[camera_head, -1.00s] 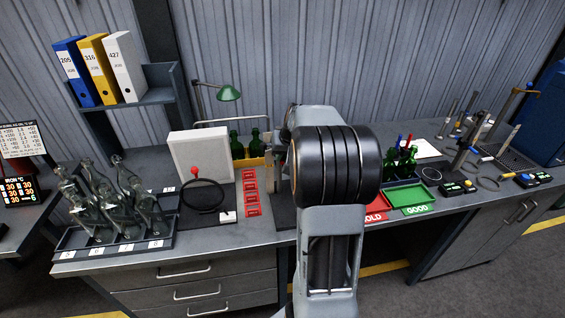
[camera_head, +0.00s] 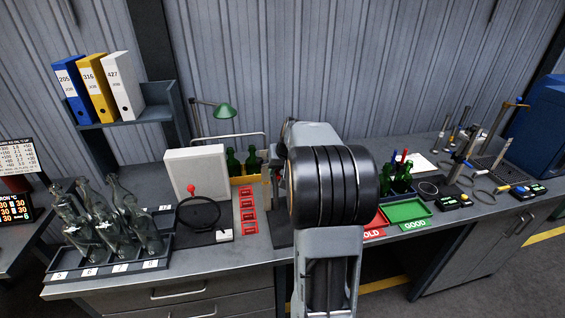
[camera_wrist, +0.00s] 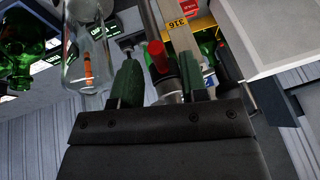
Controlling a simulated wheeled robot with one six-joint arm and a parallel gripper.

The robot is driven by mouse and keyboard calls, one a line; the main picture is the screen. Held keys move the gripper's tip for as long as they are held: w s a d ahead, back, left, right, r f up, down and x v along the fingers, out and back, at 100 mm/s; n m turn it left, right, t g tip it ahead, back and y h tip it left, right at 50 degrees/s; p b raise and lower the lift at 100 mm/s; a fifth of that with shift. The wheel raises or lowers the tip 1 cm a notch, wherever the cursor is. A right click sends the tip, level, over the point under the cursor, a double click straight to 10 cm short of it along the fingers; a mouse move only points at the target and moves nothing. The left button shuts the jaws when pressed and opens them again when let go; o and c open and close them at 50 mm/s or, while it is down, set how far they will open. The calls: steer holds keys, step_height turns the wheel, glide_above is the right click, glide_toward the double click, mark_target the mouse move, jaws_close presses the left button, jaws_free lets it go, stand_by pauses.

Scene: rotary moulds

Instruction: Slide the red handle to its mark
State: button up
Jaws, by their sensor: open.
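The red handle (camera_wrist: 158,54) shows in the wrist view as a short red cylinder on a metal part beside a pale upright bar with a yellow number label (camera_wrist: 177,24). My gripper (camera_wrist: 160,68) is open. Its two dark green fingers stand on either side of the red handle in the picture, with gaps visible; I cannot tell whether either touches it. In the head view my arm hides the gripper and the red handle. Part of a grey stand (camera_head: 279,228) shows just left of my arm. I cannot make out the mark.
A clear glass bottle (camera_wrist: 86,55) is close to the left finger in the wrist view. A green tray (camera_head: 408,211) lies right.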

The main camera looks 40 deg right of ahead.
steer(key=b+v, duration=0.2)
steer(key=v, duration=1.1)
steer(key=shift+s+r, duration=0.15)
steer(key=shift+r, duration=0.05)
steer(key=s+a+f+n, duration=0.2)
steer(key=s+a+f, duration=0.2)
steer(key=a, duration=0.4)
steer(key=s+a+f+n, duration=0.1)
steer(key=s+a+f, duration=0.3)
steer(key=a, duration=0.4)
steer(key=s+a+f+n, duration=0.2)
steer(key=s+a+f, duration=0.2)
steer(key=a, duration=0.4)
steer(key=shift+s+n, duration=0.3)
steer(key=shift+f, duration=0.15)
